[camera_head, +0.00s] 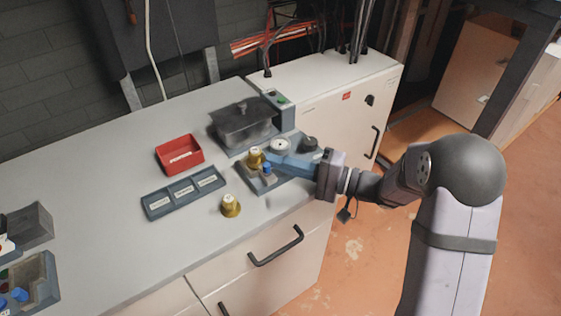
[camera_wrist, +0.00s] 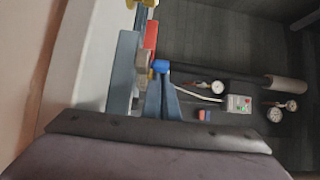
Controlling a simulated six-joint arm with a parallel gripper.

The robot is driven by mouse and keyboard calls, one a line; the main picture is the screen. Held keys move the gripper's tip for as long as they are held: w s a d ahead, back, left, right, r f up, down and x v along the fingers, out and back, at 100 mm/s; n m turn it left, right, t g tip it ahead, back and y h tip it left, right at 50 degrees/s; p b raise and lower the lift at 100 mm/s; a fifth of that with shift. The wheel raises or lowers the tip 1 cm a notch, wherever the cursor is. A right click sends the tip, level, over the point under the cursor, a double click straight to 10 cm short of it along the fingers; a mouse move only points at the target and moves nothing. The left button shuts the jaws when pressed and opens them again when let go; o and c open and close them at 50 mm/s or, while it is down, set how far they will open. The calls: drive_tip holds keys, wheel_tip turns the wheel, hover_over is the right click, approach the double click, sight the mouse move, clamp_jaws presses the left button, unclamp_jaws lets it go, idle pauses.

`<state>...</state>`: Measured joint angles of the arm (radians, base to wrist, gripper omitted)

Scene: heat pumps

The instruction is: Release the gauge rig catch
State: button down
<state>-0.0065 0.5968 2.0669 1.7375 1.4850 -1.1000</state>
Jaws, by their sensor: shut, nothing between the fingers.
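The gauge rig (camera_head: 258,184) is a blue-grey base near the counter's right front edge. It carries a brass fitting (camera_head: 254,160), a small blue knob (camera_head: 267,168), a pale round part (camera_head: 280,146) and a black knob (camera_head: 308,143). My gripper (camera_head: 270,159) reaches in from the right, low over the rig, its blue fingers shut and empty. In the wrist view my fingers (camera_wrist: 161,80) come together close to a bright blue piece (camera_wrist: 161,66), which looks like the blue knob. I cannot tell whether they touch. I cannot make out which part is the catch.
A loose brass fitting (camera_head: 231,206) stands in front of a three-section labelled tray (camera_head: 148,207). A red bin (camera_head: 180,154) and a dark lidded box (camera_head: 243,124) stand behind. The counter's left middle is clear.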

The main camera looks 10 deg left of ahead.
drive_tip(key=shift+s+d+f+b, duration=0.15)
drive_tip(key=shift+s+d+b, duration=0.55)
drive_tip(key=shift+s, duration=0.35)
drive_tip(key=shift+a, duration=0.1)
drive_tip(key=d+b, duration=0.1)
drive_tip(key=d, duration=0.9)
drive_tip(key=shift+s+b, duration=0.3)
drive_tip(key=shift+s, duration=0.15)
drive_tip(key=shift+d, duration=0.1)
